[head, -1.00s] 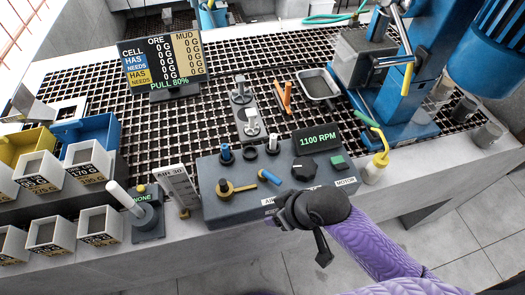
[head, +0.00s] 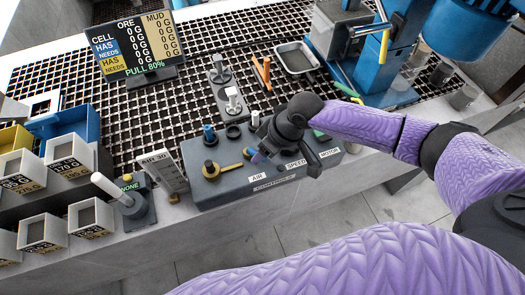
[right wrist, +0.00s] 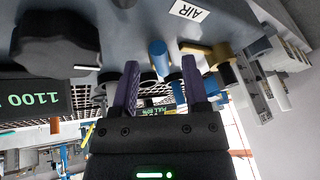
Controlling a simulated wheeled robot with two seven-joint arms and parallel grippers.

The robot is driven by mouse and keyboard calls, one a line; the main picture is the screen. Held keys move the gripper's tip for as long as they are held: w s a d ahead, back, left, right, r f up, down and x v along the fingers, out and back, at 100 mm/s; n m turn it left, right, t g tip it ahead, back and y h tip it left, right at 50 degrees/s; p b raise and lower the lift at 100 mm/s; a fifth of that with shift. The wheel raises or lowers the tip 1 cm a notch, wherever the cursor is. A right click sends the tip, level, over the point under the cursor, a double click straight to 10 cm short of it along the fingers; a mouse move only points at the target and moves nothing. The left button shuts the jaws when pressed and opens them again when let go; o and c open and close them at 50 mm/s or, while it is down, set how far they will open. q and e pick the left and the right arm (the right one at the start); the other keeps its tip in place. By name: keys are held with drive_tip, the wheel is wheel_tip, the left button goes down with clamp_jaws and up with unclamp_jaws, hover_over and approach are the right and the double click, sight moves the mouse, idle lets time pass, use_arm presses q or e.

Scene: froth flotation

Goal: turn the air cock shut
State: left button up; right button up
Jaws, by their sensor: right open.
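The air cock (head: 227,168) is a brass lever on the grey control panel (head: 222,188), above the AIR label. In the right wrist view the brass part (right wrist: 207,50) is right of the blue grip (right wrist: 158,56). My right gripper (head: 260,151) is open over the panel. Its two purple fingers (right wrist: 162,85) stand on either side of the blue grip in that view; whether they touch it I cannot tell. My left gripper is out of view.
A black dial (right wrist: 58,40) and the 1100 display (right wrist: 35,98) are beside the gripper.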

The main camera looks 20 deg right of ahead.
drive_tip(key=shift+w+a+f, duration=0.1)
drive_tip(key=shift+a+f, duration=0.05)
drive_tip(key=shift+f, duration=0.2)
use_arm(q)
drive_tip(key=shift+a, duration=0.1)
use_arm(e)
drive_tip(key=shift+c, duration=0.2)
drive_tip(key=c, duration=0.7)
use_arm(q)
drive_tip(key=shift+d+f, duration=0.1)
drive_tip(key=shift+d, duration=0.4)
use_arm(e)
clamp_jaws()
